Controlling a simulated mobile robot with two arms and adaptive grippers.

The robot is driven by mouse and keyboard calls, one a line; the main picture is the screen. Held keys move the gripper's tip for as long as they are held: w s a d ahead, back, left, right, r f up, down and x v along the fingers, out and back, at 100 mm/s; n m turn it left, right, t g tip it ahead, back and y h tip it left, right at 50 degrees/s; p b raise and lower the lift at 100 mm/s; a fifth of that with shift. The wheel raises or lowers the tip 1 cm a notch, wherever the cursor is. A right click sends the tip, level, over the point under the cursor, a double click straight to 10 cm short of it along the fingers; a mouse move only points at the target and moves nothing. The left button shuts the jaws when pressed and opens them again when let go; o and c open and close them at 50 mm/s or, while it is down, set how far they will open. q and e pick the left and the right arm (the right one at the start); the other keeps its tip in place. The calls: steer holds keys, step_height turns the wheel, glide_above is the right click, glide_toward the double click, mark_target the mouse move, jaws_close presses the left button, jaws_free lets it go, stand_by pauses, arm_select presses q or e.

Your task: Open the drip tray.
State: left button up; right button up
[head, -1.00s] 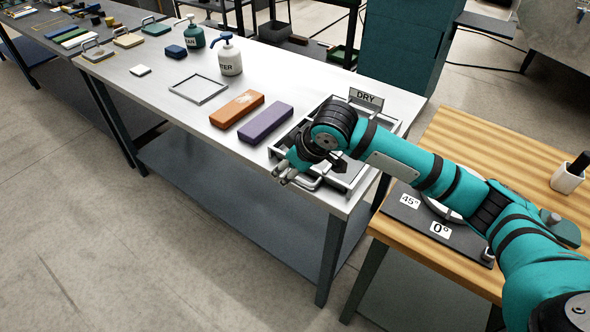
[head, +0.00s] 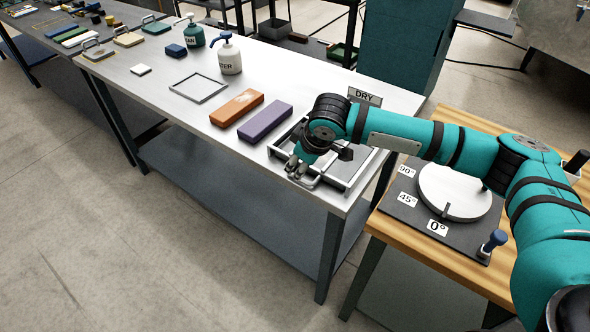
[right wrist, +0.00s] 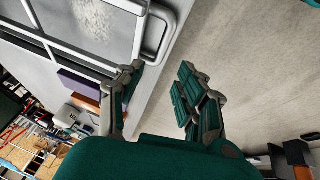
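The drip tray (head: 352,170) is a grey metal frame at the front right corner of the steel table. Its bar handle (head: 328,184) is on the side facing the table's front edge, and the handle also shows in the right wrist view (right wrist: 162,38). My right gripper (head: 297,171) is at the front edge, close beside the handle. In the right wrist view its fingers (right wrist: 158,98) are spread wide with nothing between them, and the handle lies beyond the fingertips. My arm hides part of the tray in the head view. My left gripper is out of view.
A purple block (head: 265,121) and an orange block (head: 237,107) lie left of the tray. A DRY sign (head: 364,96) stands behind it. A wooden table with a round dial (head: 455,192) is at right. Open floor lies before the steel table.

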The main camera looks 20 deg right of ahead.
steer(key=x, duration=0.6)
steer(key=shift+c, duration=0.4)
jaws_close()
